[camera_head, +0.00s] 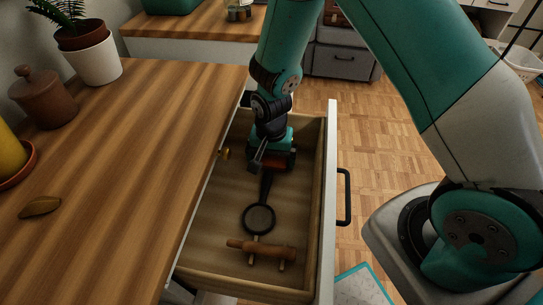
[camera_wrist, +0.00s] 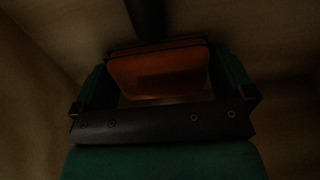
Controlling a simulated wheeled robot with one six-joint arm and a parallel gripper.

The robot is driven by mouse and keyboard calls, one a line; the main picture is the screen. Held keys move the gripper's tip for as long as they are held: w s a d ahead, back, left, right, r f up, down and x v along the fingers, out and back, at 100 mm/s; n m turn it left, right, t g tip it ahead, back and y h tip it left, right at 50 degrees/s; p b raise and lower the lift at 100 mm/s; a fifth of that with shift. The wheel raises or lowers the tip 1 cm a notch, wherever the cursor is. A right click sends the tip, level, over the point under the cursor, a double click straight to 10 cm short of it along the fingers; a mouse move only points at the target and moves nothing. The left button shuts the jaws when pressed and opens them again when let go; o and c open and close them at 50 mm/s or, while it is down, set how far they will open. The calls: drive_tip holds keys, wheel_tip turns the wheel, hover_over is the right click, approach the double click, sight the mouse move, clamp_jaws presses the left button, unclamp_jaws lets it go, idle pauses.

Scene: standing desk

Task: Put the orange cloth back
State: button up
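The orange cloth (camera_wrist: 158,75) is a folded, block-like bundle between the two fingers of my gripper (camera_wrist: 160,90) in the wrist view. A reddish-orange part of the cloth (camera_head: 291,160) shows under my wrist in the head view. My gripper (camera_head: 268,160) points down inside the far part of the open drawer (camera_head: 219,205). The fingers are spread to about the cloth's width, one on each side. The dark picture does not show whether they press on it. Whether the cloth rests on the drawer floor is also unclear.
A small yellowish thing (camera_head: 225,153) is by the left wall. The wooden desktop (camera_head: 150,150) is left, with pots (camera_head: 95,60) along its far-left side.

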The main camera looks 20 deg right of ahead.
sight(271, 157)
wheel_tip(271, 157, up, 12)
drive_tip(key=p, duration=0.2)
drive_tip(key=shift+p, duration=0.3)
drive_tip(key=shift+r, duration=0.1)
